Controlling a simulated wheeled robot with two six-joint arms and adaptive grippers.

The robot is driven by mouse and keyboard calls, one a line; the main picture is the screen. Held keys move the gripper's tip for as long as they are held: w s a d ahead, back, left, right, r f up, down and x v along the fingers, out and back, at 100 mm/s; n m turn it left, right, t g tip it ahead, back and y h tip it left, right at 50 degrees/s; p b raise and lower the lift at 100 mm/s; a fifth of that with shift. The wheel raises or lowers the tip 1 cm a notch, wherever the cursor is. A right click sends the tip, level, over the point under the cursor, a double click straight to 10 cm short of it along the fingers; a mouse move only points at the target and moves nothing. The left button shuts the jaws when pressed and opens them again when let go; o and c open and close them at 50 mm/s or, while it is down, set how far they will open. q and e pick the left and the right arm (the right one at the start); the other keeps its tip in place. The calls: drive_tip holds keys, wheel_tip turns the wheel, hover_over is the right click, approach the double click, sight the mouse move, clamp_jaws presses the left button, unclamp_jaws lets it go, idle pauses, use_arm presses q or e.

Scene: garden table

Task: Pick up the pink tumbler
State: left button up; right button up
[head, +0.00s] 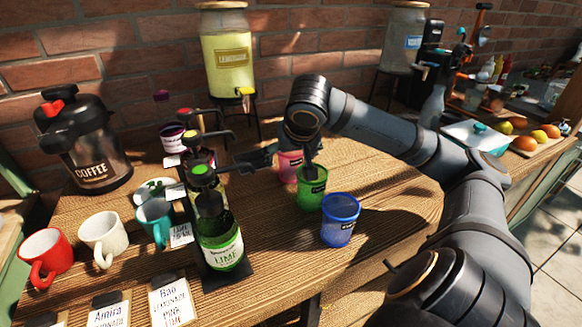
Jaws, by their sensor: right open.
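The pink tumbler (290,166) stands upright on the wooden table, behind and left of a green tumbler (311,190). A blue tumbler (340,222) stands nearer the front. My right gripper (278,163) reaches in from the right over the tumblers, with its fingers spread open. One finger extends to the left, and the other points down near the green tumbler. The gripper hides part of the pink tumbler's upper area, and I cannot tell whether it touches it. My left gripper is not in view.
A row of syrup bottles, including a lime one (222,247), stands left of the tumblers. Mugs, a coffee urn (88,150) and name cards (172,302) are further left. A lemonade dispenser (228,62) stands behind. The table right of the blue tumbler is partly clear.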

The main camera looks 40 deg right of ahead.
drive_tip(key=c, duration=1.3)
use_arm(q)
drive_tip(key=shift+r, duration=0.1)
use_arm(e)
drive_tip(key=shift+r, duration=0.1)
drive_tip(key=shift+r+p, duration=0.25)
drive_tip(key=shift+p, duration=0.05)
wheel_tip(320, 180, up, 3)
drive_tip(key=p, duration=0.2)
drive_tip(key=shift+r+p, duration=0.15)
drive_tip(key=shift+p, duration=0.25)
use_arm(q)
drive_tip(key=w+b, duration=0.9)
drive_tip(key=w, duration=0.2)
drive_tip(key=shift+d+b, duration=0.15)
drive_tip(key=shift+b, duration=0.25)
use_arm(e)
drive_tip(key=s+d+r, duration=0.1)
drive_tip(key=s+r, duration=0.2)
drive_tip(key=s, duration=0.1)
drive_tip(key=s+d+r, duration=0.1)
drive_tip(key=s+r, duration=0.2)
drive_tip(key=s, duration=0.2)
drive_tip(key=s+r, duration=0.3)
drive_tip(key=s, duration=0.1)
drive_tip(key=shift+s+d, duration=0.4)
